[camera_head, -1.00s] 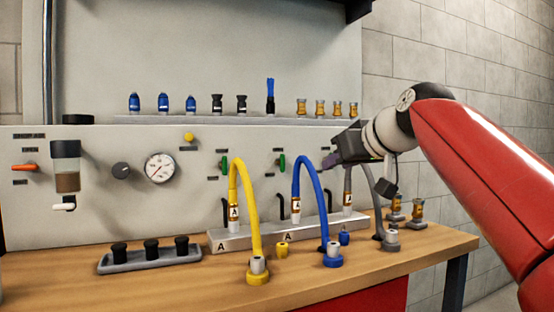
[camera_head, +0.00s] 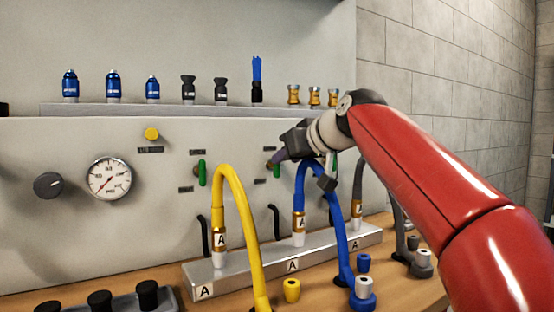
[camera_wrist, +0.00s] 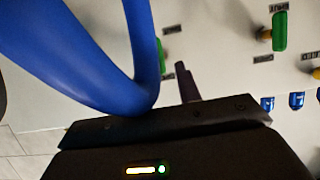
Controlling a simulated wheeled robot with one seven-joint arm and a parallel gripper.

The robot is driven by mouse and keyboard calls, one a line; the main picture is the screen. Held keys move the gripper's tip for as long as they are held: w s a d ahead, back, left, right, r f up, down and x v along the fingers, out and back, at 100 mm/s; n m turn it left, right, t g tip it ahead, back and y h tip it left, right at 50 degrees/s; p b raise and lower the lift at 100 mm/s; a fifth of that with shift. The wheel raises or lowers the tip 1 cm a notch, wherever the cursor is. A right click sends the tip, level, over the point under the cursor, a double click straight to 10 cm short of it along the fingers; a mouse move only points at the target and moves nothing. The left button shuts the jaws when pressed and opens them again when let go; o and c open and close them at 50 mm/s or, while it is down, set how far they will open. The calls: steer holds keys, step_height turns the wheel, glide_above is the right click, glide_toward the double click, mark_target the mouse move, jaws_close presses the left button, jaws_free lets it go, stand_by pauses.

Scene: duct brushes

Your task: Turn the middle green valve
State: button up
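The middle green valve (camera_head: 277,171) is on the grey panel in the head view, its upper part overlapped by my gripper (camera_head: 276,158). In the wrist view, a strip of its green handle (camera_wrist: 161,55) shows beside the blue hose (camera_wrist: 145,70). My purple fingertips (camera_wrist: 181,68) point toward the panel, apart from the handle in the wrist view. I cannot tell the finger gap. The left green valve (camera_head: 202,173) hangs upright and also shows in the wrist view (camera_wrist: 279,32). A third green handle (camera_head: 333,166) is partly hidden behind my wrist.
The blue hose (camera_head: 340,225) arches close under my wrist. A yellow hose (camera_head: 241,215) and a grey hose (camera_head: 357,180) rise from the metal manifold (camera_head: 260,262). A shelf (camera_head: 190,109) with fittings runs above. Black hooked handles (camera_head: 277,222) stand behind the manifold.

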mark_target(274, 166)
steer(key=shift+p+x, duration=0.45)
steer(key=shift+x, duration=1.85)
steer(key=shift+c, duration=0.4)
jaws_close()
